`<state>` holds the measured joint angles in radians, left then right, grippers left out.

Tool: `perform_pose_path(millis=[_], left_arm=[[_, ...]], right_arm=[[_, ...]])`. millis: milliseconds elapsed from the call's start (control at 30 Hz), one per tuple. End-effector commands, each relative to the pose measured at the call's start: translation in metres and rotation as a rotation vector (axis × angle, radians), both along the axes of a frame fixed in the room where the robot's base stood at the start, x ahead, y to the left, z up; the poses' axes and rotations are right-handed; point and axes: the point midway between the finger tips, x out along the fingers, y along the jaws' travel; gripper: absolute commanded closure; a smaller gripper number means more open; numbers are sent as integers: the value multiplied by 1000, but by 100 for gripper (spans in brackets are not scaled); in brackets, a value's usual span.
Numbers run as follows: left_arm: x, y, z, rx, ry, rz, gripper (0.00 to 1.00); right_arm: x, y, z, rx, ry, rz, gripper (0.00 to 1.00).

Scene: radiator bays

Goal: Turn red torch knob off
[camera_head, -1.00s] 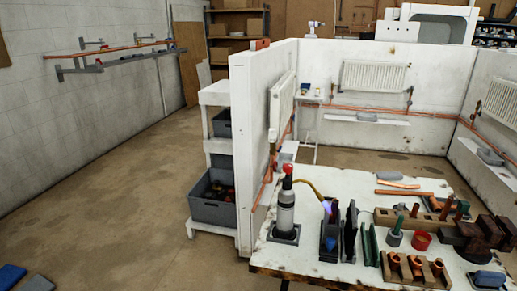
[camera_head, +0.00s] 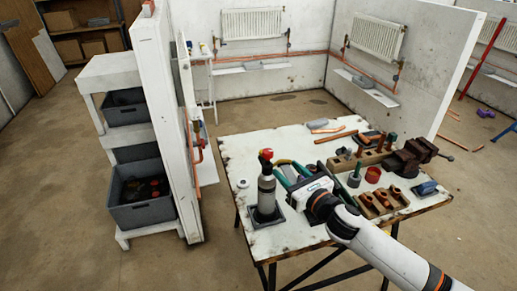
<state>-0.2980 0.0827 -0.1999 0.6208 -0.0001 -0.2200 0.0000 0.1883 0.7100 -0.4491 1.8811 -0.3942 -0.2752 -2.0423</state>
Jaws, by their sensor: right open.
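The torch (camera_head: 266,190) stands upright in a dark square base on the white worktable (camera_head: 240,150), with a grey cylinder body. Its red knob (camera_head: 266,154) is on top. My right arm reaches in from the lower right, and its gripper (camera_head: 291,175) is open just right of the torch, slightly below knob height in the picture. The fingers look apart from the knob, with nothing between them that I can make out. The gripper hides most of the torch's hose and nozzle, and no flame shows. My left gripper is out of view.
A white partition wall (camera_head: 162,120) and a shelf with grey bins (camera_head: 140,203) stand left.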

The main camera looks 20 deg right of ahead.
Motion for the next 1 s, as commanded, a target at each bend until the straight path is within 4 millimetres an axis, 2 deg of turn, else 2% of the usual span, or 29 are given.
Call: perform_pose_path(millis=[167,300,500,700,967,1000], left_arm=[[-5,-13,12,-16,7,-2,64],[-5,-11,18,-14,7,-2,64],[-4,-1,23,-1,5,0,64],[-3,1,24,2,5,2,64],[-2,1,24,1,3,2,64],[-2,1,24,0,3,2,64]], right_arm=[[34,11,4,5,0,-1,50],[62,20,4,6,0,-1,50],[90,28,1,5,3,-1,50],[101,31,0,4,2,1,50],[102,32,0,4,2,0,50],[101,32,0,4,2,0,56]])
